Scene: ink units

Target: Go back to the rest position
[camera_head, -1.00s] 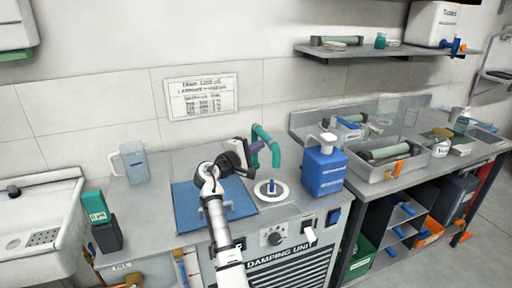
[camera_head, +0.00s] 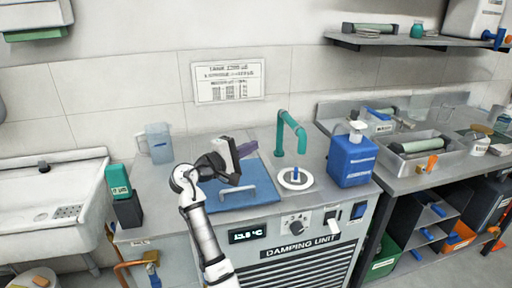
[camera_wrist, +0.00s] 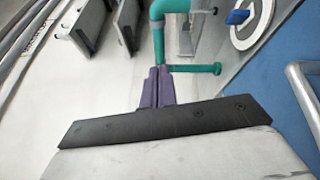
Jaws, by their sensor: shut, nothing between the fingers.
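My gripper (camera_head: 247,149) is above the blue lid (camera_head: 238,195) of the damping unit (camera_head: 290,245), in front of the wall. In the wrist view its purple fingers (camera_wrist: 157,88) are together with nothing between them. The lid lies flat and has a grey handle (camera_head: 238,190), which also shows at the right edge of the wrist view (camera_wrist: 302,90). The gripper does not touch the lid or the handle, as far as I can see. Part of the lid is hidden behind my arm.
A teal pipe (camera_head: 281,132) stands upright right of my gripper. Beside it are a white round plate with a blue knob (camera_head: 295,178) and a blue container (camera_head: 351,160). A clear jug (camera_head: 159,143) and a teal device (camera_head: 118,181) stand left. A sink (camera_head: 50,190) is farther left.

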